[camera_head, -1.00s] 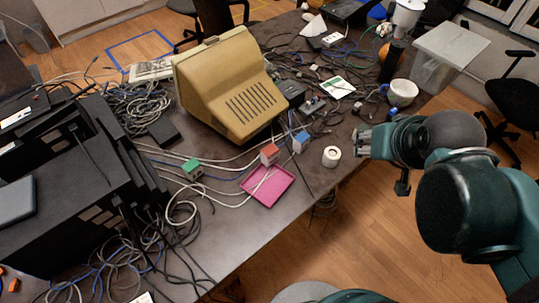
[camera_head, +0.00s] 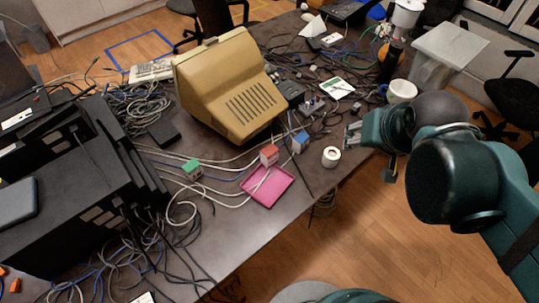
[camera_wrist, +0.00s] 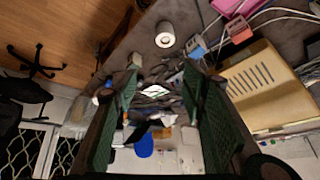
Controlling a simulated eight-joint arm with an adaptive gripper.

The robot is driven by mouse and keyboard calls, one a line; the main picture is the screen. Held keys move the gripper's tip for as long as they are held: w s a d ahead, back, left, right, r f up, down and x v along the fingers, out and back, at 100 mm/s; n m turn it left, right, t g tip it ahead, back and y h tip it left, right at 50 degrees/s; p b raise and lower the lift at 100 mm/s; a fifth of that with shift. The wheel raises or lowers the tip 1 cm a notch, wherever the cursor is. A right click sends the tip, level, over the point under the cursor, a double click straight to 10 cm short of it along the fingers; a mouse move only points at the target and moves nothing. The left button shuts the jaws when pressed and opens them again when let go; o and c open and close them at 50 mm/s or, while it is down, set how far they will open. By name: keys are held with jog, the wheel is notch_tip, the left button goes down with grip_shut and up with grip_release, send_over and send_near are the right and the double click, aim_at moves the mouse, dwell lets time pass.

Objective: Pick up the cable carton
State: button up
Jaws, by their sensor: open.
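I cannot tell for sure which thing is the cable carton. Three small boxes stand on the table: a green-topped box (camera_head: 192,169), a red-topped box (camera_head: 269,155) and a blue-and-white box (camera_head: 300,142). The red-topped box (camera_wrist: 238,29) and the blue one (camera_wrist: 196,47) also show in the wrist view. My gripper (camera_head: 353,135) is open and empty over the table's right edge, right of the blue box and apart from it. In the wrist view, its two dark green fingers (camera_wrist: 160,80) stand wide apart.
A white roll (camera_head: 331,157) stands between the boxes and my gripper. A pink tray (camera_head: 268,186) lies in front of the red box. A beige monitor (camera_head: 230,90) stands behind the boxes. Loose cables cross the table (camera_head: 250,240). A white cup (camera_head: 402,91) stands at the right.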

jog(key=w+a+f+m+g+p, duration=0.2)
jog(key=w+a, duration=0.4)
jog(key=m+g+p, duration=0.4)
jog(key=m, duration=0.2)
send_over(269, 150)
jog(key=f, duration=1.4)
jog(key=shift+w+d, duration=0.1)
jog(key=shift+d, duration=0.25)
jog(key=shift+a+f, duration=0.3)
jog(key=shift+f, duration=0.15)
jog(key=shift+f, duration=1.3)
jog(key=shift+f+b, duration=0.9)
jog(key=shift+f, duration=1.75)
